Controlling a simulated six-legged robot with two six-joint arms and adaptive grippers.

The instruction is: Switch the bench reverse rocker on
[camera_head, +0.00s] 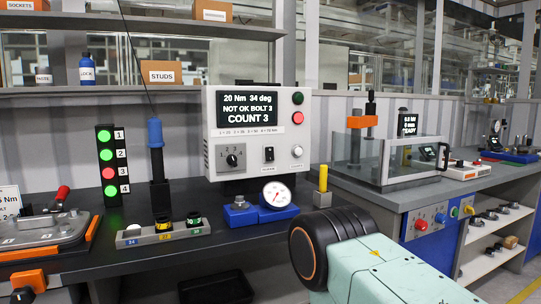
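The bench controller is a light grey box (257,127) standing at the back of the dark bench. Its screen (246,112) reads "20 Nm 34 deg", "NOT OK BOLT 3" and "COUNT 3". On its lower panel is a small black rocker (269,154) with a label under it, too small to read; I take it for the reverse rocker. Its position cannot be told. A rotary knob (232,160) sits left of it and a pale round button (296,151) right of it. Neither gripper shows. A teal link of my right arm (384,270) fills the lower right, apart from the controller.
A light column (105,165) shows three green lamps and one red. A blue-topped tool (157,175) stands upright in a grey socket tray. A dial gauge (276,195) and yellow-topped post (322,187) stand before the controller. A clear-guarded press (410,160) is at right.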

